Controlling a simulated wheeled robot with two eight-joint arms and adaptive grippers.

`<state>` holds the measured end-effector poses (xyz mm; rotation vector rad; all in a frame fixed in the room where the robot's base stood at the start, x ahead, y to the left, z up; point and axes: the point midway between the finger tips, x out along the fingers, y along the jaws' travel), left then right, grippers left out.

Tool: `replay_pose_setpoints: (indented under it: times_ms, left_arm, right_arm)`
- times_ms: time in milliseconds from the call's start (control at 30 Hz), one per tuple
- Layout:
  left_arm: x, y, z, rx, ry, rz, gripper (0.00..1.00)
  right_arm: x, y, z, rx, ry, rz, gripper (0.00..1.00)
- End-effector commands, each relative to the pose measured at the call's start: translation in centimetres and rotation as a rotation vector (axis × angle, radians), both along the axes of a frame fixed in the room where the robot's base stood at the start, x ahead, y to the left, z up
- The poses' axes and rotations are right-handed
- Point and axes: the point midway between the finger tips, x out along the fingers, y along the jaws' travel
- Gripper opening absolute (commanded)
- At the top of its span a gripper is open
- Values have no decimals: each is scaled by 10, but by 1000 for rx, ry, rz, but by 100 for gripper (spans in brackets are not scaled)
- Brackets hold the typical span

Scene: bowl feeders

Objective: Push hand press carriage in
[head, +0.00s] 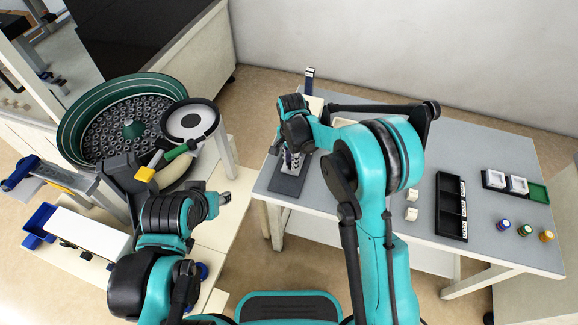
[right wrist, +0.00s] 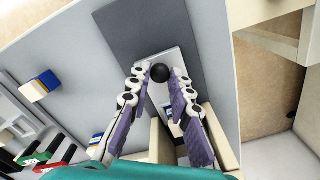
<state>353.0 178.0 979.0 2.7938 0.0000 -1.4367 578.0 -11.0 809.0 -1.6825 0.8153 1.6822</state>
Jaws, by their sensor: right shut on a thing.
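The hand press stands at the left end of the grey table, with a dark grey base plate (head: 287,185). In the right wrist view its carriage shows as a pale plate (right wrist: 168,62) with a black ball knob (right wrist: 159,73). My right gripper (right wrist: 158,75) is shut on the knob, one finger at each side. In the head view my right wrist covers most of the press. My left gripper (head: 224,198) hangs beside the bowl feeder, away from the press; its fingers are too small to judge.
A bowl feeder (head: 82,112) full of small parts stands at the left. On the grey table (head: 330,205) are two white cubes (head: 411,205), a black tray (head: 441,207), white pieces by a green tray (head: 538,192), and several coloured spools (head: 524,230).

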Motion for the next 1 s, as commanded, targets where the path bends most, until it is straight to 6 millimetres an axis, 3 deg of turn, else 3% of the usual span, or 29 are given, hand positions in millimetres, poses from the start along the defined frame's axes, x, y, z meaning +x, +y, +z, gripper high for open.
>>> replay_pose_setpoints:
  times_ms: [67,300,333,400,767,1000]
  left_arm:
    - [0,0,1,0,0,0,41]
    - [0,0,1,0,0,0,41]
    - [0,0,1,0,0,0,41]
    - [0,0,1,0,0,0,41]
    - [0,0,1,0,0,0,41]
    - [0,0,1,0,0,0,41]
  right_arm:
    - [9,-3,0,1,-1,-1,0]
    - [9,-3,0,1,-1,0,0]
    - [9,-3,0,0,0,0,25]
    - [9,-3,0,0,0,0,41]
    - [9,-3,4,1,-1,0,41]
    - [9,-3,45,0,0,0,41]
